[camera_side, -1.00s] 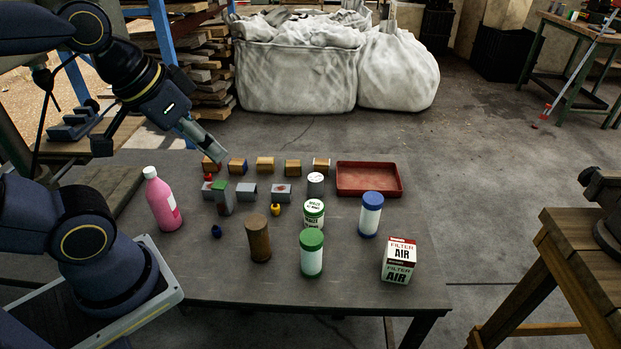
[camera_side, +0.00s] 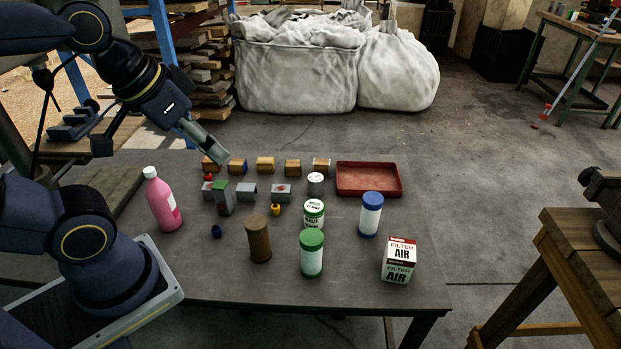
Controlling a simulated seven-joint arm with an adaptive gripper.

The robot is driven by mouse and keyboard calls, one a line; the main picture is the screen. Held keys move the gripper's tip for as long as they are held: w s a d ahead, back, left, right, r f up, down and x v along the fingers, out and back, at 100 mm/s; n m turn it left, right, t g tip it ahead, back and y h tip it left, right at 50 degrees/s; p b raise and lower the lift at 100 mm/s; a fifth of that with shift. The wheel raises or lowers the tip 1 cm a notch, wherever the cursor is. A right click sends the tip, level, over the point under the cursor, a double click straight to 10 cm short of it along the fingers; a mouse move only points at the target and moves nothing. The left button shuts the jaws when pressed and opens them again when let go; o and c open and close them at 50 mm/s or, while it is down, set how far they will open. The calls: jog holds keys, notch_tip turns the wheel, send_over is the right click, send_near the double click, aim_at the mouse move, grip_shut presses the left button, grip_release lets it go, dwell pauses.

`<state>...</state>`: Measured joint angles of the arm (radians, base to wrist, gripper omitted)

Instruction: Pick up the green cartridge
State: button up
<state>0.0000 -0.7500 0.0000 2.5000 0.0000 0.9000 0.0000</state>
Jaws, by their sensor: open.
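A white cylinder with a green lid (camera_side: 312,254) stands upright near the table's front edge. A grey block with a green top (camera_side: 222,198) stands upright farther back and to the left. I cannot tell for certain which of these is the green cartridge. A smaller white canister with a green cap and dark lettering (camera_side: 314,215) stands just behind the green-lidded cylinder. My gripper (camera_side: 223,156) is open and empty, pointing down to the right by the left end of the back row of blocks. It is apart from all the green items.
Around them stand a pink bottle (camera_side: 162,200), a brown cylinder (camera_side: 258,238), a blue-lidded cylinder (camera_side: 370,214) and an air filter box (camera_side: 398,261). A red tray (camera_side: 369,179) lies at back right. Several orange blocks (camera_side: 265,165) line the back.

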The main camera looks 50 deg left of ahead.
jog(key=o, duration=0.4)
jog(key=shift+o, duration=0.2)
jog(key=m+g, duration=0.1)
jog(key=g, duration=0.3)
send_over(311, 245)
jog(key=w+a, duration=0.2)
jog(key=a, duration=0.1)
notch_tip(311, 245, down, 13)
jog(key=shift+g, duration=0.8)
jog(key=f, duration=1)
jog(key=s+f, duration=0.1)
jog(key=f, duration=0.4)
jog(key=shift+d+f, duration=0.1)
jog(key=shift+d, duration=0.3)
jog(key=shift+w+d+f, duration=0.15)
jog(key=shift+w+f, duration=0.05)
jog(key=shift+f, duration=1.35)
jog(key=shift+w+d+f, duration=0.1)
jog(key=shift+w+f, duration=0.05)
jog(key=shift+f, duration=1.35)
